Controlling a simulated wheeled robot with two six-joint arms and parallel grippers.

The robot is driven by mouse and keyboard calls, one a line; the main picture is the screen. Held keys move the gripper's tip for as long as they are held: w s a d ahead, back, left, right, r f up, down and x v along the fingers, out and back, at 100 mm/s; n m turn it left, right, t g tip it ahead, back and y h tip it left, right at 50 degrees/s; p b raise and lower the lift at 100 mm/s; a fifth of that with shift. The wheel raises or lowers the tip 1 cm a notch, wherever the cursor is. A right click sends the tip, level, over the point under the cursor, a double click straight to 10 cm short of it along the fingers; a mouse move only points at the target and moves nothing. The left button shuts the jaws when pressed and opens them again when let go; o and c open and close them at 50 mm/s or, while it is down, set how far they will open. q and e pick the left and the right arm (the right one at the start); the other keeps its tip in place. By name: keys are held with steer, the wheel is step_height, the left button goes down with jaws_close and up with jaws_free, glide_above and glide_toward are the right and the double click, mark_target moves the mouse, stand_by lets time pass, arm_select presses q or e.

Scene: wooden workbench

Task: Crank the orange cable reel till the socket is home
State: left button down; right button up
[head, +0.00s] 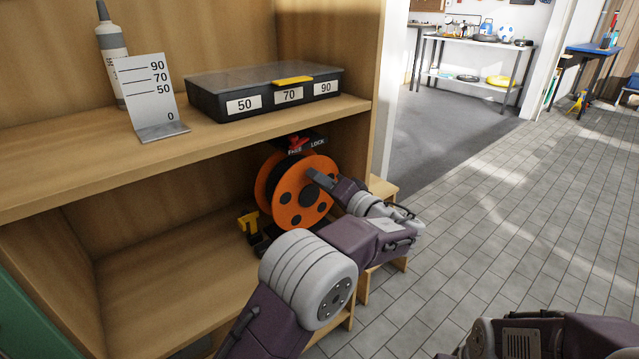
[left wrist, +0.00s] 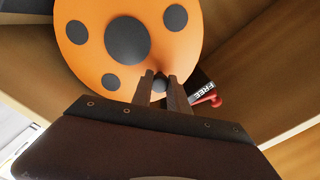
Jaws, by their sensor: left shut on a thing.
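The orange cable reel (head: 300,195) stands on the lower shelf, its round face with black spots toward the room. My left gripper (head: 316,178) is at the upper right of the reel's face. In the left wrist view the reel (left wrist: 175,35) fills the top, and my left gripper (left wrist: 160,85) is shut on a small dark crank knob (left wrist: 160,82) near the disc's rim. A red lever (head: 298,143) sits above the reel by a FREE/LOCK label (head: 318,141). The socket cannot be made out. My right gripper is not seen.
A yellow piece (head: 247,222) stands left of the reel. The upper shelf (head: 225,135) is just above, carrying a black case (head: 262,92), a marked metal gauge (head: 150,95) and a bottle (head: 112,50). The lower shelf is bare at left.

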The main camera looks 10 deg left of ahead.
arm_select(q)
steer(key=shift+f, duration=0.1)
steer(key=c, duration=1.3)
jaws_free()
steer(key=shift+s, duration=0.1)
steer(key=p+v, duration=0.3)
steer(key=v, duration=0.6)
